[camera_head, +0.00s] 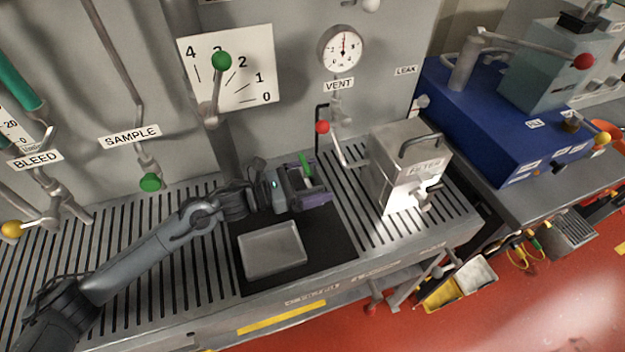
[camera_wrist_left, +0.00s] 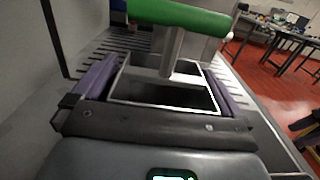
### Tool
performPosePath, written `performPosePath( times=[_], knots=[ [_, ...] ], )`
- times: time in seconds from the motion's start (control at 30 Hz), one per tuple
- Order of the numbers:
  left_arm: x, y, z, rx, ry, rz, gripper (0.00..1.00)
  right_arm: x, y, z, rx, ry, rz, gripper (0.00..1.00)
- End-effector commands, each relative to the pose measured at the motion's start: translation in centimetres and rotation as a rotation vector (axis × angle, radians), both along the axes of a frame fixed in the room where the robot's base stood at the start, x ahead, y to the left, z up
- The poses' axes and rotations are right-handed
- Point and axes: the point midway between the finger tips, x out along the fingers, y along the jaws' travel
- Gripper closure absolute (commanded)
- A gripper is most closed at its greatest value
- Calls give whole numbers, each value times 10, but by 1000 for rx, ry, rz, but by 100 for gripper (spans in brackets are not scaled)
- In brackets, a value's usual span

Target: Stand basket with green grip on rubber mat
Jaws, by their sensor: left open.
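The basket (camera_wrist_left: 165,92) is a grey metal open box with a post that carries a green grip (camera_wrist_left: 180,17). In the wrist view it sits between the two purple fingers of my left gripper, which are spread along its sides. In the head view the green grip (camera_head: 305,164) shows at my left gripper (camera_head: 314,188), while the gripper hides most of the basket. My left gripper is open. The black rubber mat (camera_head: 333,235) lies on the slotted bench below and in front of the gripper. I cannot tell whether the basket touches the mat. My right gripper is out of view.
A shallow grey metal tray (camera_head: 272,250) rests on the front left of the mat. A metal box (camera_head: 402,170) with a handle stands to the right. Valve levers with coloured knobs, including a red one (camera_head: 322,127), project from the wall behind. The mat's right part is clear.

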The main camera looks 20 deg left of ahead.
Motion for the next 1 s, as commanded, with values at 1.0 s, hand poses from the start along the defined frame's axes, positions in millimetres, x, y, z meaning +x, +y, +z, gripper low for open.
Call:
performPosePath(
  times=[1.0],
  knots=[
    [-70, 93, 3, 0, 1, 0, 0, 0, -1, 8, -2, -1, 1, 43]
  ],
)
